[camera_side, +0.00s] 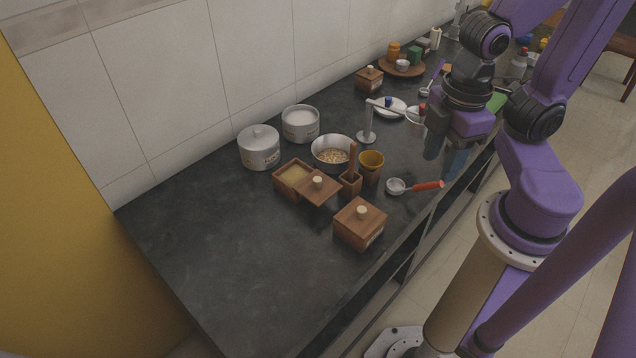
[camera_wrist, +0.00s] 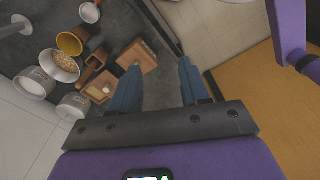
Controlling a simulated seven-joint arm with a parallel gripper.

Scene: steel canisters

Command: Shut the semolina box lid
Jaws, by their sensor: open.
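An open wooden box (camera_side: 289,173) with pale yellowish grain inside stands on the dark counter; I take it as the semolina box, its label not being readable. Its square wooden lid (camera_side: 327,194), with a pale round knob, lies shifted to the right, leaving the left part of the box uncovered. In the wrist view the lid (camera_wrist: 96,92) is left of my fingers. My gripper (camera_side: 447,152) is open and empty, well to the right of the box and above the counter's front side. Its two blue fingers (camera_wrist: 161,68) stand apart in the wrist view.
A lidded wooden box (camera_side: 353,231) stands in front. Close around are a lidded steel canister (camera_side: 259,150), an open steel canister (camera_side: 300,127), a bowl of flakes (camera_side: 332,155), an ochre cup (camera_side: 371,163) and a red-handled scoop (camera_side: 427,185). The counter's left end is clear.

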